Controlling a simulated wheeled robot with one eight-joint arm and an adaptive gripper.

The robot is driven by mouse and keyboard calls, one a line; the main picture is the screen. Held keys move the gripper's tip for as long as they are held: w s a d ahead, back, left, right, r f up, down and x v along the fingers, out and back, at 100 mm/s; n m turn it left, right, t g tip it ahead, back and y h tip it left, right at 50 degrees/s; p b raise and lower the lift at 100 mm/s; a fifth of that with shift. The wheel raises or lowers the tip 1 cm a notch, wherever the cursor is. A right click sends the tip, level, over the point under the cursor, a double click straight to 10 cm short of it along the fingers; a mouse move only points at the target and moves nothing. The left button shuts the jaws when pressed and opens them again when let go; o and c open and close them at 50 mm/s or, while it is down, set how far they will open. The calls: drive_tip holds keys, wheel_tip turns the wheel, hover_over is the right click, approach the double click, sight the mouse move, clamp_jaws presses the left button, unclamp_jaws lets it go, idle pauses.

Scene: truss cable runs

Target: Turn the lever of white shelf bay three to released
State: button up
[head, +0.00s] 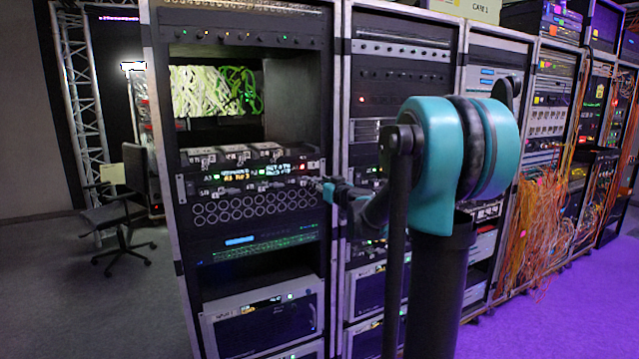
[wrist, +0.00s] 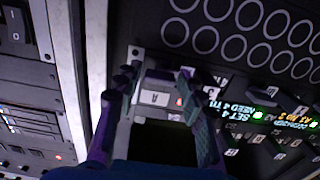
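The rack panel (head: 250,182) in the left rack has lit displays, small lights and white-marked parts above a grid of round rings. My gripper (head: 326,188) is at the panel's right end, small and partly behind my own arm. In the wrist view, which looks upside down, my gripper (wrist: 158,82) has its fingers apart. A small white block (wrist: 156,98) with a dark letter shows between them, with a red light beside it. I cannot tell whether the fingers touch it. Which part is the lever of bay three, and its position, cannot be told.
Three pale units (head: 235,154) sit on a ledge above the panel. Green cables (head: 215,90) fill an opening higher up. More racks stand to the right, with orange cables (head: 540,215) hanging to the floor. An office chair (head: 120,215) stands left on open floor.

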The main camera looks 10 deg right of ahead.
drive_tip(key=c, duration=0.9)
drive_tip(key=shift+m, duration=0.3)
drive_tip(key=m, duration=1.3)
drive_tip(key=shift+m, duration=2.1)
